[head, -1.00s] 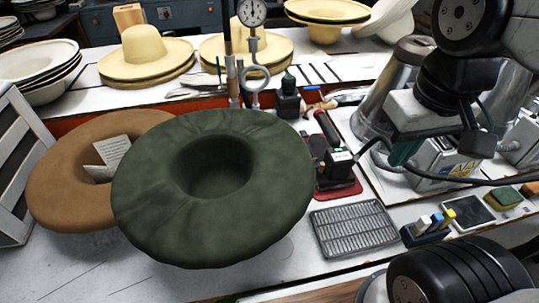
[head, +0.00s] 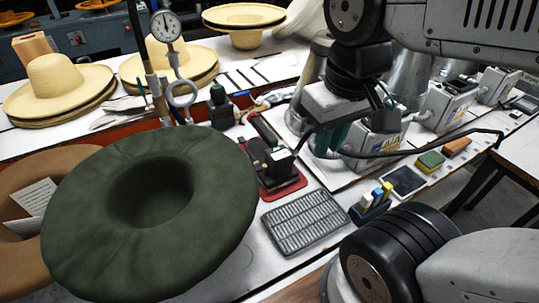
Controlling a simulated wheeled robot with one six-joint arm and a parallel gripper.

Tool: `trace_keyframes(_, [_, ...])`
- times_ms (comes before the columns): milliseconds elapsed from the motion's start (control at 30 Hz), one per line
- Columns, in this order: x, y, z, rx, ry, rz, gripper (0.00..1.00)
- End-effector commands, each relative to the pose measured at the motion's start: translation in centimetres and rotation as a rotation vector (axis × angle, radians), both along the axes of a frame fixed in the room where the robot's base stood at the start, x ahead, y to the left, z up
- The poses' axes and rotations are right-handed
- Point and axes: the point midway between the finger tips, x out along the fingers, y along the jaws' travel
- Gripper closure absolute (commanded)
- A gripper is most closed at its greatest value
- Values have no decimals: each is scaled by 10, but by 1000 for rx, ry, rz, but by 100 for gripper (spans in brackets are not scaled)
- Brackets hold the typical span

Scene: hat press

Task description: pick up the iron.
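The iron (head: 281,164) appears to be the dark, upright object on a red pad (head: 291,190), left of my arm and behind a grey slatted plate. A dark cable runs to it from the right, and its far side is hidden. My gripper (head: 331,139) hangs from the arm to the right of the iron and looks apart from it. Teal and dark parts show below its grey body. The fingertips are too small and overlapped to tell the gap between them, and I see nothing held.
A large green felt hat (head: 90,215) overlaps a brown one (head: 22,262) at left. The slatted plate (head: 305,222) lies in front of the iron. Grey boxes (head: 448,103) stand at right. A pressure gauge (head: 166,27) and straw hats (head: 57,85) are behind.

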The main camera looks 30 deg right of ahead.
Motion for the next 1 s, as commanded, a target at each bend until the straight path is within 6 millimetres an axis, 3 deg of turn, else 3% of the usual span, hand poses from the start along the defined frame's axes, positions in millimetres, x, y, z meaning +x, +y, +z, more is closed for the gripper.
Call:
trace_keyframes(33, [1, 0, -2, 0, 10, -1, 69])
trace_keyframes(100, [3, -1, -7, 0, 38, -3, 50])
trace_keyframes(267, [24, -1, -22, 1, 143, -10, 50])
trace_keyframes(467, [80, -4, -49, 4, 229, -14, 50])
trace_keyframes(800, [183, -12, -115, 8, 240, -12, 50])
trace_keyframes(900, [207, -13, -125, 6, 205, -8, 50])
trace_keyframes(1000, [230, -14, -121, 4, 130, -1, 50])
